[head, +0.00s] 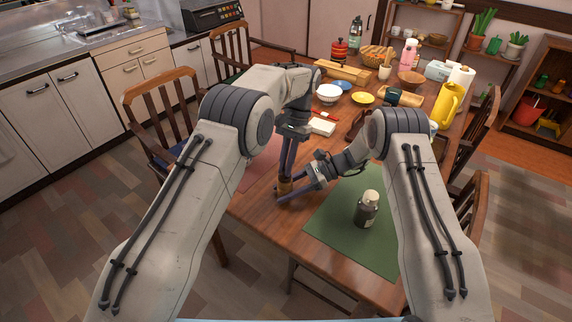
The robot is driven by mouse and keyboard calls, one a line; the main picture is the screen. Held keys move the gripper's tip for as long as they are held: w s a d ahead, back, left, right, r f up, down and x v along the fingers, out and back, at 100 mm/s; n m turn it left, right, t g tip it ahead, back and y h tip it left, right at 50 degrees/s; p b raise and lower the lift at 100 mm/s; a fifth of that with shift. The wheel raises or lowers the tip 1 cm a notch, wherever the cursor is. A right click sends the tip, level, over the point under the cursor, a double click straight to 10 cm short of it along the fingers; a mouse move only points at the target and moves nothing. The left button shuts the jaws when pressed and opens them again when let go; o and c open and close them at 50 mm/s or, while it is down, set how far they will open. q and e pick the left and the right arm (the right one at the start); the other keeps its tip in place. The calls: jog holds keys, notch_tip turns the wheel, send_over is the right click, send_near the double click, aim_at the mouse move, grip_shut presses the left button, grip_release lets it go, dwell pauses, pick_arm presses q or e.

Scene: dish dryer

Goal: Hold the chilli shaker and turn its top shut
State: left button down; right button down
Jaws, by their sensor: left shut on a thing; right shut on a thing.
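A small brownish shaker (284,188), which I take for the chilli shaker, is at the left front part of the table, mostly hidden by my fingers. My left gripper (287,176) points down from above and is shut on its top. My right gripper (285,195) reaches in from the right, low over the table, and is shut around its body. The shaker looks upright. Whether its base touches the table and how far its top is turned cannot be told.
A dark bottle with a cream cap (367,210) stands on a green mat (330,228) to the right. A pink mat (258,172) lies to the left. Bowls, a yellow jug (449,105) and other tableware crowd the far table (262,206). Chairs stand around it.

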dwell(0.5)
pick_arm(q)
jog(key=c, duration=0.9)
grip_release()
jog(key=shift+c, duration=0.2)
notch_tip(320, 180, up, 10)
pick_arm(e)
jog(key=shift+c, duration=1)
grip_release()
